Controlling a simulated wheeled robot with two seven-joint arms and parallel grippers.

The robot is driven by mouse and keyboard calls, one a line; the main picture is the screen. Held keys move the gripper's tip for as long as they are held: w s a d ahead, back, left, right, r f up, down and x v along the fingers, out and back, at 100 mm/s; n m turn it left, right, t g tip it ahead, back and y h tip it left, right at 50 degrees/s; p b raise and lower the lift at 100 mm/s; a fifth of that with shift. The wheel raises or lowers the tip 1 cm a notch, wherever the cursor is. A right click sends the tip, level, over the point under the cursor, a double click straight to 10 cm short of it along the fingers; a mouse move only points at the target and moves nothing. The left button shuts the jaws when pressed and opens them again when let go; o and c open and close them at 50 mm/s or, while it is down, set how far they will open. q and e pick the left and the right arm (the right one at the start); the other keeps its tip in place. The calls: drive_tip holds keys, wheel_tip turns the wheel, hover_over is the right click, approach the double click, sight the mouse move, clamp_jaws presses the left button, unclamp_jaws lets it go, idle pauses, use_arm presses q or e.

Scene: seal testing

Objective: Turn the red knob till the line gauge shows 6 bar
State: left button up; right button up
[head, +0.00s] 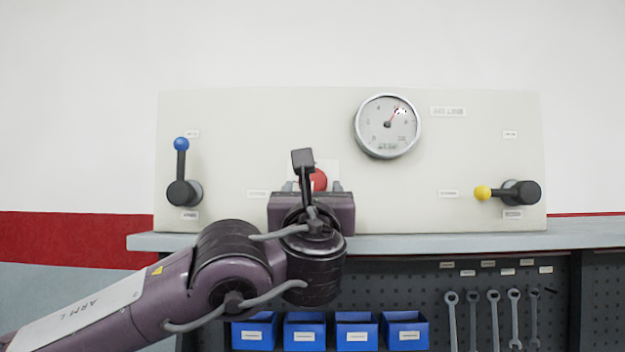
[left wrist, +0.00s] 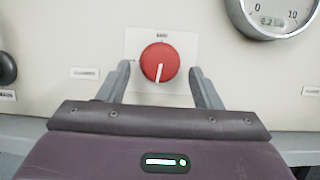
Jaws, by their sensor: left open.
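The red knob (head: 319,180) sits on a white plate on the beige panel (head: 250,120), partly hidden behind my left gripper in the head view. In the left wrist view the knob (left wrist: 160,62) shows whole, with a white mark pointing down. My left gripper (left wrist: 155,75) is open, its two fingers on either side of the knob with gaps visible between. I cannot tell how near the fingertips are to the panel. The round line gauge (head: 388,126) is up right of the knob; its red needle points up and slightly right. My right gripper is not seen.
A blue-ended lever (head: 181,165) stands upright at the panel's left. A yellow-ended lever (head: 508,193) lies level at the right. A grey shelf (head: 450,242) runs below the panel, above blue bins (head: 302,331) and hanging wrenches (head: 494,318).

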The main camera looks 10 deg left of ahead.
use_arm(q)
drive_tip(key=shift+w+a+r, duration=0.1)
drive_tip(key=shift+w+r, duration=0.15)
drive_tip(key=shift+w, duration=0.25)
drive_tip(key=shift+s, duration=0.1)
drive_tip(key=shift+s, duration=0.1)
drive_tip(key=c, duration=0.9)
drive_tip(key=shift+f+n+y+b, duration=0.25)
drive_tip(key=shift+n+y+b, duration=0.25)
drive_tip(key=shift+b, duration=0.7)
drive_tip(key=shift+c, duration=0.5)
drive_tip(key=shift+r+n, duration=0.1)
drive_tip(key=shift+n, duration=0.2)
drive_tip(key=shift+r, duration=0.15)
